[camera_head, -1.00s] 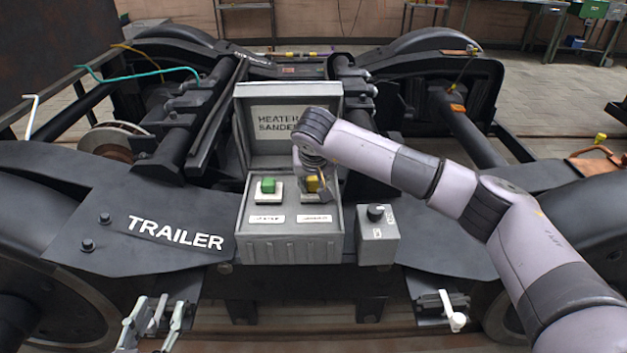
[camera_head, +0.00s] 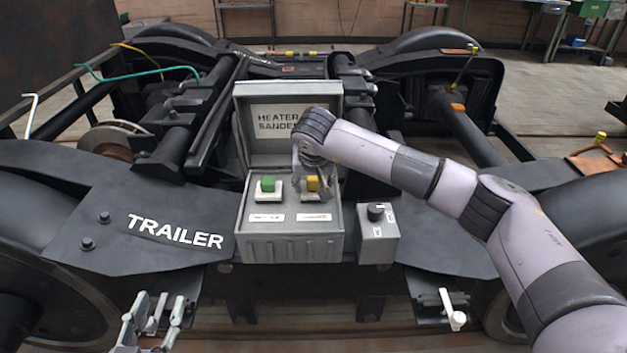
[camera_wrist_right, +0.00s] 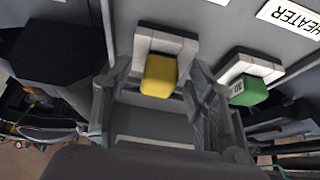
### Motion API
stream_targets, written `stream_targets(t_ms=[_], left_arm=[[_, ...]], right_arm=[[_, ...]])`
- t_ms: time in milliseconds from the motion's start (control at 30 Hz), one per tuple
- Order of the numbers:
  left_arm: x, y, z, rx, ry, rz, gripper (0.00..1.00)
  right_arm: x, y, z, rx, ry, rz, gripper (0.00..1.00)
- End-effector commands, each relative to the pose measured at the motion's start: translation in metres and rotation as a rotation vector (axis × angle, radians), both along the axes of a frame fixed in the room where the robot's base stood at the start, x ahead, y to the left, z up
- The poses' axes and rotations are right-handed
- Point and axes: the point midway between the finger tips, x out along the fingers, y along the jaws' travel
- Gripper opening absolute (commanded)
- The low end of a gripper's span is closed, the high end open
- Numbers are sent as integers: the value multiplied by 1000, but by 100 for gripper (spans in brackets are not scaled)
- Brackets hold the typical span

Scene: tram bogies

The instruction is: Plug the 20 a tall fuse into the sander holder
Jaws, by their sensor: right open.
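A yellow fuse (camera_head: 312,184) sits in the right-hand white holder (camera_head: 310,198) of the open grey box (camera_head: 292,249). The wrist view shows the yellow fuse (camera_wrist_right: 158,76) with its white holder (camera_wrist_right: 166,43) behind it. My right gripper (camera_head: 311,174) is open over this fuse; its fingers (camera_wrist_right: 160,105) stand on either side, apart from it. A green fuse (camera_head: 268,184) marked 30 sits in the left-hand holder (camera_head: 267,197). My left gripper (camera_head: 152,318) is open and empty at the bottom left.
The raised box lid (camera_head: 288,98) reads HEATER and SANDER, partly covered by my right arm. A small grey box with a black knob (camera_head: 376,213) stands to the right. The black bogie frame marked TRAILER (camera_head: 175,231) surrounds the box.

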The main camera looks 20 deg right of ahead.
Motion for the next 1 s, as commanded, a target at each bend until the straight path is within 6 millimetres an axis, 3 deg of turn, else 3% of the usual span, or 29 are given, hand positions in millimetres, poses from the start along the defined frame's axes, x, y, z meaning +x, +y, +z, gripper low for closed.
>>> stream_targets(t_ms=[167, 600, 767, 1000], left_arm=[[0, 0, 0, -1, -1, 1, 40], [0, 0, 0, -1, -1, 1, 40], [0, 0, 0, -1, -1, 1, 40], [0, 0, 0, -1, -1, 1, 40]], right_arm=[[-6, 2, 14, 1, -2, 2, 51], [-46, 14, 89, 1, -3, 1, 51], [-54, 16, 102, 1, -1, 0, 51], [-56, 16, 105, 0, 1, -1, 51]])
